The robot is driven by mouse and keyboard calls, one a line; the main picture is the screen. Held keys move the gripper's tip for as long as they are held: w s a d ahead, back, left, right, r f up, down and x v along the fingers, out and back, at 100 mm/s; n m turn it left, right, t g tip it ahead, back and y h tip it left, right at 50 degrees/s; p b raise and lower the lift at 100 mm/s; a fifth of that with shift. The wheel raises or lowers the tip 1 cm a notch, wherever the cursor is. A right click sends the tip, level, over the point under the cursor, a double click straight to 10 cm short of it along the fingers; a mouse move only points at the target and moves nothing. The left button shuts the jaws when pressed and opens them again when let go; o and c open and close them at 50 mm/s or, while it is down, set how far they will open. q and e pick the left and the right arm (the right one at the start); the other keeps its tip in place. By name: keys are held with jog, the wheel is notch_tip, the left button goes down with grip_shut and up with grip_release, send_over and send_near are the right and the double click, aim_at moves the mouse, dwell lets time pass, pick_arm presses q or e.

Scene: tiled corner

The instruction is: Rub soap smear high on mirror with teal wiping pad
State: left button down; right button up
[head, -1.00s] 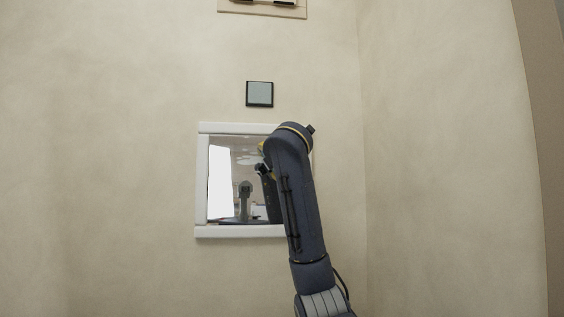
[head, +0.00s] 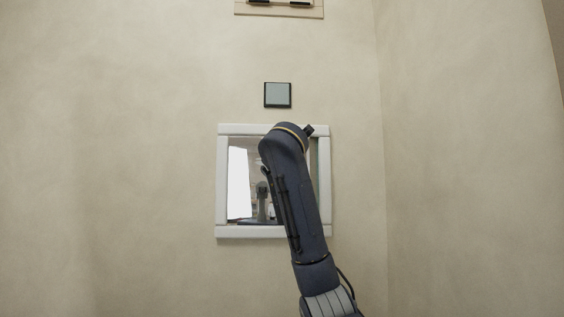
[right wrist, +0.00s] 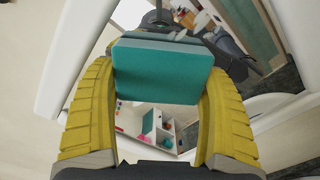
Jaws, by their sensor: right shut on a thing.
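The mirror (head: 239,184) hangs on the back wall in a white frame (head: 223,180). My right arm covers much of its middle and right in the head view. In the right wrist view, my right gripper (right wrist: 160,68) has its yellow fingers shut on the teal wiping pad (right wrist: 162,82). The mirror glass (right wrist: 138,112) shows behind the pad, full of reflections. I cannot tell whether the pad touches the glass. The pad and right gripper are hidden behind my arm in the head view. I cannot make out the soap smear. My left gripper is not in view.
A small dark-rimmed grey square (head: 278,95) is on the wall above the mirror. A beige fixture with dark parts (head: 280,9) is higher up. A side wall (head: 465,160) meets the back wall at right. The wall left of the mirror is bare.

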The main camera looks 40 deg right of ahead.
aim_at(251, 162)
jog(key=shift+w+a, duration=0.55)
jog(key=shift+a, duration=0.3)
jog(key=shift+w+a, duration=0.55)
jog(key=shift+a, duration=0.25)
jog(key=shift+w+a, duration=0.55)
jog(key=shift+a, duration=0.2)
jog(key=shift+w+a, duration=0.5)
jog(key=shift+a, duration=0.2)
jog(key=shift+s+a+f, duration=0.1)
jog(key=shift+s+a, duration=0.25)
jog(key=shift+a, duration=0.1)
jog(key=shift+v, duration=2.4)
jog(key=shift+s+d, duration=0.1)
jog(key=shift+d, duration=0.05)
